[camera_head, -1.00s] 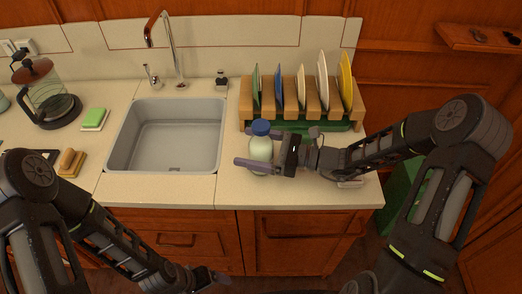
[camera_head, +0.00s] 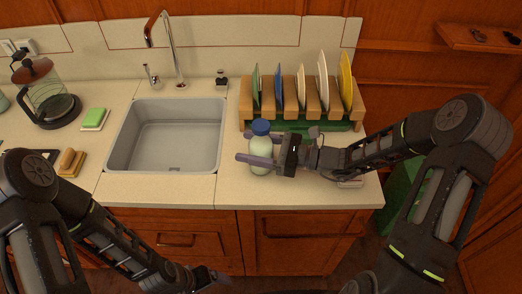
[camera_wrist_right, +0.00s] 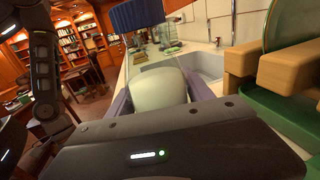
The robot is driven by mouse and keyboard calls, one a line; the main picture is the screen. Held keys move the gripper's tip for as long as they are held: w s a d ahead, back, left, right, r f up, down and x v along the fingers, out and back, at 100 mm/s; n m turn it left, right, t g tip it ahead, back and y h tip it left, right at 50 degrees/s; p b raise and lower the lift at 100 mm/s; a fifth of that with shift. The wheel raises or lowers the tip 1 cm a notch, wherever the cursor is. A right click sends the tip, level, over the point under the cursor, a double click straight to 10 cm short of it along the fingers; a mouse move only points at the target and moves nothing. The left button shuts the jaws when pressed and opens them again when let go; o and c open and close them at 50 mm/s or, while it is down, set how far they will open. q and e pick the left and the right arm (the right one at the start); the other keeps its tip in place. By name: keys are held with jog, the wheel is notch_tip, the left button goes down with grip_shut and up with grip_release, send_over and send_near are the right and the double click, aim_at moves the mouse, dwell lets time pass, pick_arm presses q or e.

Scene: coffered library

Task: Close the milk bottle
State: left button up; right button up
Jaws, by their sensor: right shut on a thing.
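The milk bottle (camera_head: 261,148), whitish with a blue cap (camera_head: 261,127) at its top, stands upright on the counter right of the sink. My right gripper (camera_head: 259,161) comes from the right and is shut on the bottle's body. In the right wrist view the pale bottle body (camera_wrist_right: 158,88) is between the fingers, and the blue cap (camera_wrist_right: 137,15) shows above it. I cannot tell whether the cap is seated on the neck. My left gripper (camera_head: 212,277) is low at the bottom of the head view, away from the counter top; its opening is unclear.
A wooden plate rack (camera_head: 245,115) with several plates stands just behind the bottle. The sink (camera_head: 165,140) is to its left. A sponge (camera_head: 94,118), a brush (camera_head: 71,162) and a French press (camera_head: 45,92) are further left. The counter's front edge is close in front.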

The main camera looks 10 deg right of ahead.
jog(key=shift+c, duration=0.9)
jog(key=shift+r, duration=0.15)
notch_tip(320, 180, up, 10)
jog(key=shift+f+b, duration=0.1)
jog(key=shift+b, duration=0.3)
jog(key=o, duration=1.2)
grip_shut()
